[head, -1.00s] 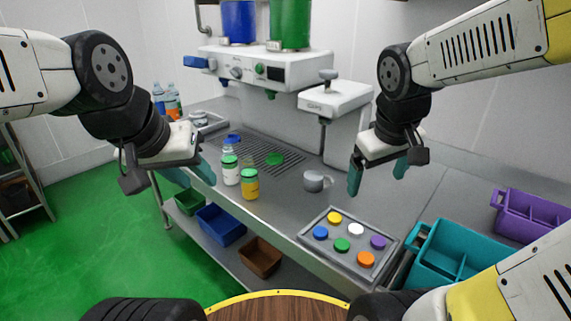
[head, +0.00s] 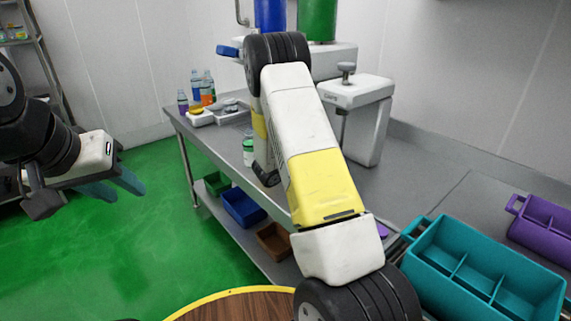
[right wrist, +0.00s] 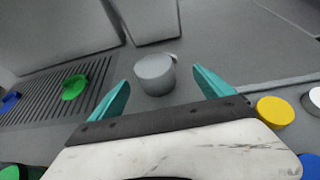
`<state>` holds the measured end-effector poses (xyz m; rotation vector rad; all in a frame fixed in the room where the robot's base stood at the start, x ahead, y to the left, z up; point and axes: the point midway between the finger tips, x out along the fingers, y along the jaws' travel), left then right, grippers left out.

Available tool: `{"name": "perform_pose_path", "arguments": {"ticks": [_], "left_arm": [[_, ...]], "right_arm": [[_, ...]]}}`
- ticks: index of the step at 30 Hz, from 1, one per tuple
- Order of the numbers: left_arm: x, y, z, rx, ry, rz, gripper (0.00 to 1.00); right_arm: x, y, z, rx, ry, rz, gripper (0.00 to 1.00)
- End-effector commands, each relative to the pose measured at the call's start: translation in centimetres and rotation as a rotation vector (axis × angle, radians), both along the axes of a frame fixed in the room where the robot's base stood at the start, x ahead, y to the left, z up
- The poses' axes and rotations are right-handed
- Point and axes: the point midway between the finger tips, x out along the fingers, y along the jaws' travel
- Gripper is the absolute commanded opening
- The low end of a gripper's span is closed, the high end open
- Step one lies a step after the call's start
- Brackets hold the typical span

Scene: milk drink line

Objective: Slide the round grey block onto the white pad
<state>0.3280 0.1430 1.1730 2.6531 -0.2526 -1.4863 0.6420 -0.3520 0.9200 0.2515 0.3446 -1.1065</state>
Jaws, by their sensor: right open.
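In the right wrist view a round grey block (right wrist: 155,75) stands on the grey worktop, ahead of and between the fingers; a small pale bit shows at its far right side. My right gripper (right wrist: 160,84) is open, with teal fingers spread to either side of the block and no visible grip on it. The white pad (right wrist: 315,97) is a white disc cut off at the right edge, beside a yellow disc (right wrist: 275,111). In the head view my right arm hides the block, the white pad and the right gripper. My left gripper (head: 113,188) is open and empty, over the green floor.
A slotted drain grate (right wrist: 50,92) bears a green disc (right wrist: 74,87) at the left of the wrist view. The machine (head: 362,100) stands behind. A teal divided crate (head: 425,232) and purple crate (head: 510,215) sit at the right. Bottles (head: 207,92) stand at the table's far end.

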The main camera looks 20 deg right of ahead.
Motion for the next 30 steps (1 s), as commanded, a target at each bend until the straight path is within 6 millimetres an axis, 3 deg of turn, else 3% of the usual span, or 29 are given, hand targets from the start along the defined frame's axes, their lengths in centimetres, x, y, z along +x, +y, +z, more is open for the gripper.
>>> {"name": "perform_pose_path", "arguments": {"ticks": [5,18,30], "left_arm": [[0.0,0.0,0.0,0.0,0.0,0.0,0.36],[0.0,0.0,0.0,0.0,0.0,0.0,0.36],[0.0,0.0,0.0,0.0,0.0,0.0,0.36]], "right_arm": [[0.8,-0.5,-1.1,-0.026,0.022,0.035,0.91],[3.4,-5.5,-3.3,-0.024,0.02,0.031,0.91],[3.8,-6.3,-3.7,-0.023,0.02,0.033,0.91]]}}
